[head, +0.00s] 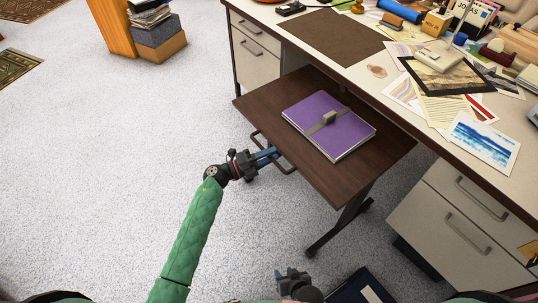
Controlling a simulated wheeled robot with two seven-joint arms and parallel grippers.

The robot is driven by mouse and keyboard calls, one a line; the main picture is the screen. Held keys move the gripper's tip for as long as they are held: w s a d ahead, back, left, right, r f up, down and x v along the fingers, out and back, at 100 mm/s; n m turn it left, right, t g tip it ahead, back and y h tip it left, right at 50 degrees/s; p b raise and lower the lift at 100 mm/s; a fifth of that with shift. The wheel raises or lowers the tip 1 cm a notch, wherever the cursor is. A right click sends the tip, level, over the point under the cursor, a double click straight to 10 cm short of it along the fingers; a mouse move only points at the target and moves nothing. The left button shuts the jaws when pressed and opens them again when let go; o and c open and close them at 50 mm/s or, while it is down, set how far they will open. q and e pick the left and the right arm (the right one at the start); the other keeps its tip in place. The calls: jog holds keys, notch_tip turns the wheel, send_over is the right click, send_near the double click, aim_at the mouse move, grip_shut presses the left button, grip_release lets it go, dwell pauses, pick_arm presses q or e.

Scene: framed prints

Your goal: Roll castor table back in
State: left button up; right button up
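The castor table (255,104) is a low dark-wood table, partly pulled out from under the white desk. A purple book (310,108) with a strap and buckle lies on its top. A dark bar handle (287,172) sticks out from its near left edge. My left gripper (268,154) is at the middle of this handle, its blue fingers crossing the bar. Whether they are closed on it is too small to tell. My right gripper (291,280) is low at the bottom edge, away from the table; its fingertips are unclear. The table's far side is hidden under the desk.
The desk (420,99) has drawers on the left (254,48) and right (460,210) of the table's bay. Papers and tools cover its top. A dark blue item (362,289) lies on the floor at the bottom. The carpet (110,150) at left is clear.

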pick_arm(q)
grip_shut()
